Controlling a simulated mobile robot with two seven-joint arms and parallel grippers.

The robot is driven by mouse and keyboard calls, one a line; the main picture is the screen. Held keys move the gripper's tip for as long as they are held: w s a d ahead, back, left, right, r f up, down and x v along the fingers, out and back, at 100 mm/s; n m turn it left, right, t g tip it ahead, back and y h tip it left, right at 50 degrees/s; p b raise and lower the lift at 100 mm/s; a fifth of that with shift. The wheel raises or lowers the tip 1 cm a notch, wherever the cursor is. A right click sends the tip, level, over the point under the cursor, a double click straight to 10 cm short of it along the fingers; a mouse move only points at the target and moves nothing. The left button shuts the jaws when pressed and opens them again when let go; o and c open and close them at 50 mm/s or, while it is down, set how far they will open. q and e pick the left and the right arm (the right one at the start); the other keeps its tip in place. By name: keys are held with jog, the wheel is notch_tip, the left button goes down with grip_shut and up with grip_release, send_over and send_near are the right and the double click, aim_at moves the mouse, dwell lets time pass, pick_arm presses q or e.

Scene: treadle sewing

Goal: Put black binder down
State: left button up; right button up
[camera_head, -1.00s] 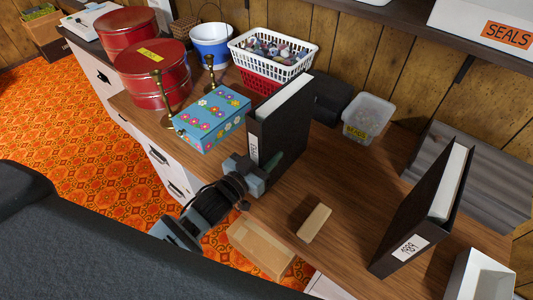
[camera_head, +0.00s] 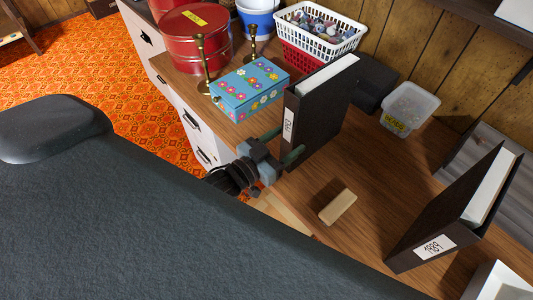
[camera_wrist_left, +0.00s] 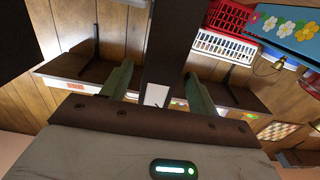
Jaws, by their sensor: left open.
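A black binder (camera_head: 320,117) with white pages and a labelled spine stands upright on the wooden counter, beside the flowered blue box. My left gripper (camera_head: 281,147) is at the low front of its spine, with its green fingers open and apart. In the left wrist view the dark spine of the binder (camera_wrist_left: 163,55) lies between the two spread fingers. Whether either finger touches it cannot be told. A second black binder (camera_head: 455,213), labelled 1989, stands upright to the right. My right gripper is out of view.
A flowered blue box (camera_head: 249,88) and brass candlesticks (camera_head: 202,62) stand left of the binder. A tan block (camera_head: 338,207) lies in front. A clear tub (camera_head: 409,108) and a white basket (camera_head: 318,35) are behind. The counter between the binders is mostly clear.

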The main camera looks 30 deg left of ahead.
pick_arm(q)
jog(key=v, duration=0.6)
jog(key=shift+s, duration=0.35)
jog(key=shift+a, duration=0.1)
jog(key=s+f+n+g+y, duration=0.2)
jog(key=s+f+g, duration=0.7)
jog(key=s+f, duration=1.4)
jog(key=s+y, duration=0.2)
jog(key=s, duration=0.1)
